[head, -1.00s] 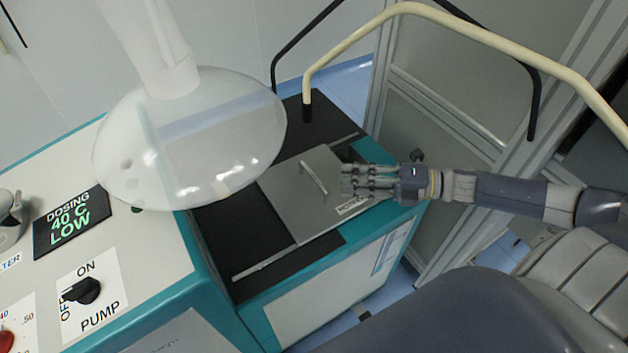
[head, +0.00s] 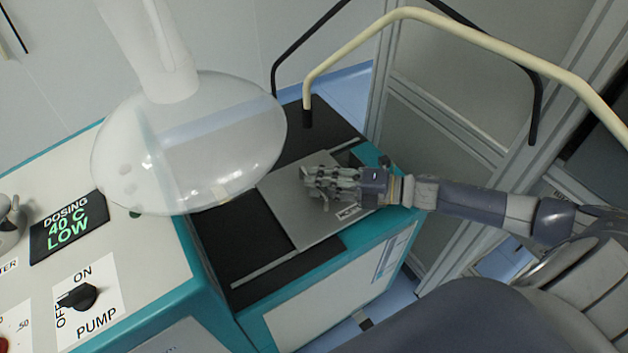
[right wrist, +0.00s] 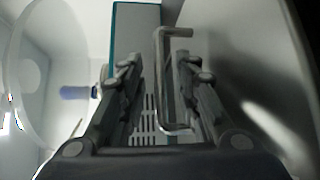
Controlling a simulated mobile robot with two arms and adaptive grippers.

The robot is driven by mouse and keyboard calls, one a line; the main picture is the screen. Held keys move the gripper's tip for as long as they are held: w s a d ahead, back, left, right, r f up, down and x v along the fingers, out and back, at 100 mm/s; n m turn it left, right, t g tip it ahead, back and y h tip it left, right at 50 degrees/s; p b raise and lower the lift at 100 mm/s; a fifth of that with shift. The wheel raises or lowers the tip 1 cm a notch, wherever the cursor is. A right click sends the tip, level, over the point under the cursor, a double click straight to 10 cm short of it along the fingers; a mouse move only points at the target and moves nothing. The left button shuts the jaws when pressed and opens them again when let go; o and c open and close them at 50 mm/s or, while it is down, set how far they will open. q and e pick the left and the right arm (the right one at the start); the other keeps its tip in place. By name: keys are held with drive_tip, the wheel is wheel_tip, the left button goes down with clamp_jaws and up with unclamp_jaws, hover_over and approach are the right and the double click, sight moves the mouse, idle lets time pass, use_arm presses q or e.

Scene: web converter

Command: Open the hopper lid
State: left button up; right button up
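The hopper lid (head: 290,205) is a flat grey metal plate, lying closed on the black top of the teal and white machine. My right gripper (head: 310,182) is over the lid and hides its bar handle in the head view. In the right wrist view, the metal handle (right wrist: 160,85) stands between the two spread fingers of my right gripper (right wrist: 160,68), with a gap visible on each side. The lid's grey surface (right wrist: 250,70) fills the right of that view. My left gripper is not in view.
A clear dome (head: 190,145) hangs left of the lid, above the machine. A cream curved rail (head: 440,18) and a dark rail (head: 534,110) rise behind and right of it. A control panel with a pump knob (head: 78,297) is at left.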

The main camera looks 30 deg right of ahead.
drive_tip(key=shift+x, duration=0.85)
clamp_jaws()
drive_tip(key=shift+a, duration=0.1)
drive_tip(key=a+p, duration=0.1)
drive_tip(key=a, duration=0.3)
drive_tip(key=a+p, duration=0.1)
drive_tip(key=a, duration=0.3)
drive_tip(key=s+a+p, duration=0.1)
drive_tip(key=a, duration=0.3)
drive_tip(key=shift+a, duration=0.3)
